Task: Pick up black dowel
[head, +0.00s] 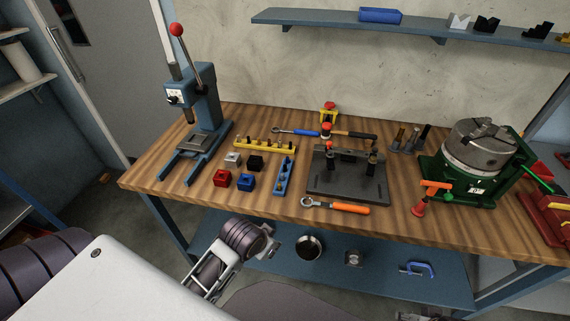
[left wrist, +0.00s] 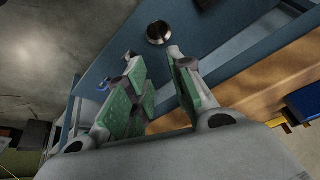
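Several short upright dowels stand in a small grey holder (head: 396,150) on the bench, between the black fixture plate and the green-based chuck. The rightmost one looks black and is likely the black dowel (head: 423,132); it is small, and its lower end is hard to make out. My left gripper (head: 274,244) is low in front of the bench edge, far from the dowels. In the left wrist view, the left gripper's green-padded fingers (left wrist: 160,85) are apart with nothing between them. My right gripper is not clearly in view.
The black fixture plate (head: 347,190) with upright posts, an orange-handled tool (head: 345,207), and the green-based chuck (head: 475,165) with an orange handle crowd the dowels. A blue press (head: 205,105) stands at left. The lower shelf (head: 375,255) holds a round metal part (head: 310,247).

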